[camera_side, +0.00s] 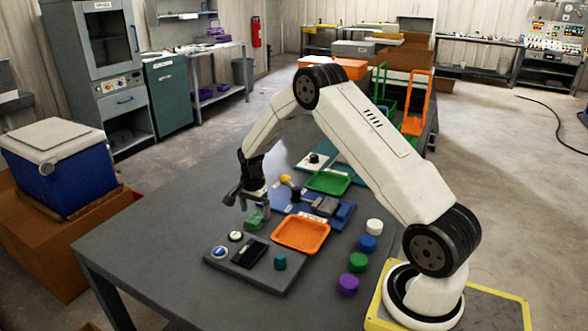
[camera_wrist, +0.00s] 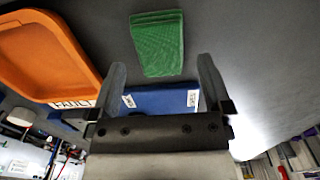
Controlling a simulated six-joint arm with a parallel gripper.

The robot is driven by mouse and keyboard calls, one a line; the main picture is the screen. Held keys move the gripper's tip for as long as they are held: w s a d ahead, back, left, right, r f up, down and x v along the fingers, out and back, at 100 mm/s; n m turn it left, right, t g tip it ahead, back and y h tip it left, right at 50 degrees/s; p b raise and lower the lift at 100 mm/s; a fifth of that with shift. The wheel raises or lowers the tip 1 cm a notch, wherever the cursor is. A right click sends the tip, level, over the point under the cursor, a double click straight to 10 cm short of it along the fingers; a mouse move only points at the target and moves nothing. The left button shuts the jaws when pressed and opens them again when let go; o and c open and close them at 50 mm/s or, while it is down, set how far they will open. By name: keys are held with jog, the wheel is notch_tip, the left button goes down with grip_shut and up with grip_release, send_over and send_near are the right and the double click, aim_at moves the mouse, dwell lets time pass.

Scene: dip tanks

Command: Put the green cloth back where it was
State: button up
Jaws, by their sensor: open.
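The green cloth (camera_side: 257,219) is a small folded piece on the dark table, left of the orange tray (camera_side: 300,235) in the side view. In the wrist view the green cloth (camera_wrist: 158,45) lies flat, just beyond the fingertips and between their lines. My gripper (camera_side: 248,203) is above and close to the cloth. Whether a finger touches the cloth cannot be told. The blue mat (camera_wrist: 160,99) with white labels shows between the fingers.
A green tray (camera_side: 328,181) lies behind the orange one. A dark panel in front holds a black block (camera_side: 249,254) and a teal cylinder (camera_side: 280,262). White, blue, green and purple (camera_side: 348,285) cylinders stand in a row near my base. The table's left part is clear.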

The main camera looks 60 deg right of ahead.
aim_at(255, 219)
notch_tip(255, 219, up, 10)
jog(key=shift+f, duration=0.2)
dwell(0.7)
jog(key=s+a+r+n+t, duration=0.2)
jog(key=s+a+n, duration=1.6)
jog(key=s+a, duration=0.2)
jog(key=shift+a+t, duration=0.25)
jog(key=shift+t, duration=0.05)
jog(key=shift+w, duration=0.1)
dwell(1.5)
